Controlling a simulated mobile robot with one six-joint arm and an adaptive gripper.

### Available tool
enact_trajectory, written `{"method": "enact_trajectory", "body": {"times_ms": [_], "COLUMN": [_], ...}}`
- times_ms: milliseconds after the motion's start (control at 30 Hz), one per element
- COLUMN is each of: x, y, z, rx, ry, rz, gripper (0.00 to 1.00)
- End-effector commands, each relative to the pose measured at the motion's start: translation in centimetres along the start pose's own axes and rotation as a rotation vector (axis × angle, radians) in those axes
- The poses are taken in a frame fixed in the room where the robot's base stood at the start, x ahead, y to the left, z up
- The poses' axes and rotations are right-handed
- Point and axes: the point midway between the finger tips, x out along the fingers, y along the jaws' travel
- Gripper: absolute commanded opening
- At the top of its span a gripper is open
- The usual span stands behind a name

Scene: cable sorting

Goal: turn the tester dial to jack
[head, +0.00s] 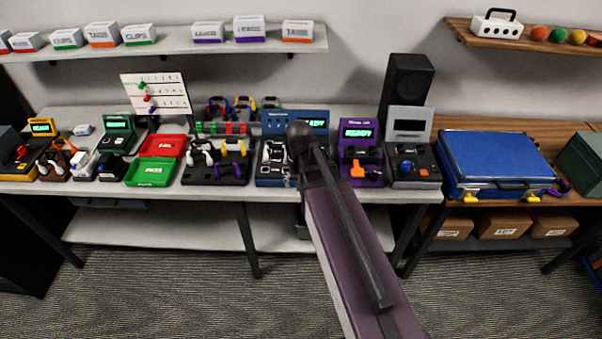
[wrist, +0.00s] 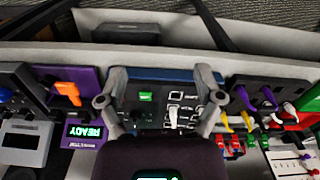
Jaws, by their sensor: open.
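The blue tester (head: 274,121) stands on the bench, its lit display partly covered by my arm in the head view. In the wrist view the tester (wrist: 150,74) lies between the fingers of my gripper (wrist: 160,99). Its dark panel shows a green patch (wrist: 145,97), small white-framed labels and a pale upright knob (wrist: 173,116), which looks like the dial. The label words are too small to read, so I cannot tell the dial's setting. My gripper is open and empty, its fingers spread to either side of the panel.
A purple device (head: 349,151) with an orange lever and a grey device (head: 408,120) stand right of the tester. A black holder (head: 217,172) with cable plugs, a red tray (head: 163,145) and a green tray (head: 150,173) are to the left. A blue case (head: 490,158) lies further right.

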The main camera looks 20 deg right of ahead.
Motion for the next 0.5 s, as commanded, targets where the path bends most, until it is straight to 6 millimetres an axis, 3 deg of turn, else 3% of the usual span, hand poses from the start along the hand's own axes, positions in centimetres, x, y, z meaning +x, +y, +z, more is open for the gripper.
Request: {"method": "enact_trajectory", "body": {"times_ms": [200, 500], "x": [0.3, 0.4], "y": [-0.3, -0.5], "z": [2.4, 3.1], "rx": [-0.077, -0.109], "ry": [0.0, 0.0], "rz": [0.0, 0.0], "gripper": [0.85, 0.85]}}
